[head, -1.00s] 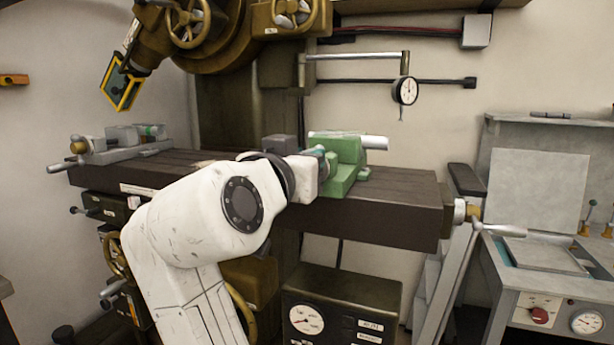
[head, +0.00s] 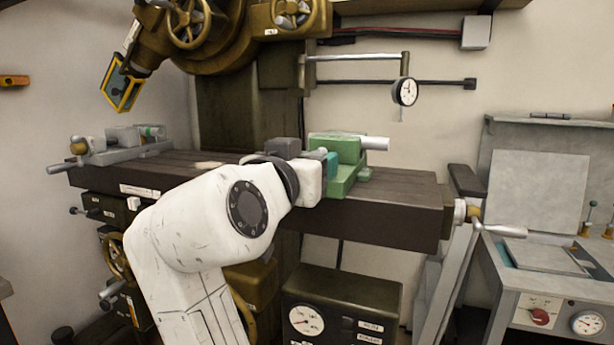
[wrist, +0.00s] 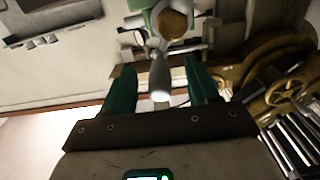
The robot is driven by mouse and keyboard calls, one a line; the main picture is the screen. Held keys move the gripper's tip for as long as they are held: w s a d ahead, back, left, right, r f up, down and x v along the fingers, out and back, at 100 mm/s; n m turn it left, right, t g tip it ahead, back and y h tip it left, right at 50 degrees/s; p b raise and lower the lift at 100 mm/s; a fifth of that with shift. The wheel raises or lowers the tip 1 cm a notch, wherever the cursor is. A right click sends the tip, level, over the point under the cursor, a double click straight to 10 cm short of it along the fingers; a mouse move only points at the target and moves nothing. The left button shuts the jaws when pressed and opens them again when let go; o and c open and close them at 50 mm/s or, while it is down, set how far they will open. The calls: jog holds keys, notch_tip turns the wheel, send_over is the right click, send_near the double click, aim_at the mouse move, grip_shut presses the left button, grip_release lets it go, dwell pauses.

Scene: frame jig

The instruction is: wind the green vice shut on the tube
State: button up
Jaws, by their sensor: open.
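The green vice (head: 338,150) stands on the right half of the dark machine table. The pale tube (head: 375,143) sticks out of the vice to the right; its inner part is hidden. My gripper (head: 332,163) is at the near left side of the vice, mostly hidden by my wrist. In the wrist view my gripper (wrist: 158,68) has its two green fingers apart. A pale grey crank handle (wrist: 160,82) lies between the fingers, with a gap on each side. The handle hangs from a brass hub (wrist: 173,24), with a bit of green at the top left.
A second, grey vice (head: 125,145) stands at the table's left end. A dial gauge (head: 404,91) hangs above the green vice. The machine table (head: 400,198) has a crank at its right end. Brass handwheels (wrist: 285,85) show at the right in the wrist view.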

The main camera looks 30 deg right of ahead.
jog(key=v, duration=0.7)
jog(key=shift+a, duration=0.15)
jog(key=shift+s, duration=0.1)
jog(key=s+d+f+n+g+y+p, duration=0.2)
jog(key=d+f+n+y+p, duration=0.15)
jog(key=f, duration=1.15)
jog(key=s+d+f+n+g+y+p, duration=0.15)
jog(key=d+f+n+y, duration=0.3)
jog(key=f, duration=0.95)
jog(key=s+a+f+n+g+y+p, duration=0.1)
jog(key=s+f+g+y+p, duration=0.1)
jog(key=s+f, duration=0.6)
jog(key=s+f+n+g+y+p, duration=0.1)
jog(key=s+f+g+y+p, duration=0.2)
jog(key=s+f, duration=0.6)
jog(key=s+g+y, duration=0.1)
jog(key=s, duration=0.6)
jog(key=shift+s+a, duration=0.3)
jog(key=shift+a, duration=0.05)
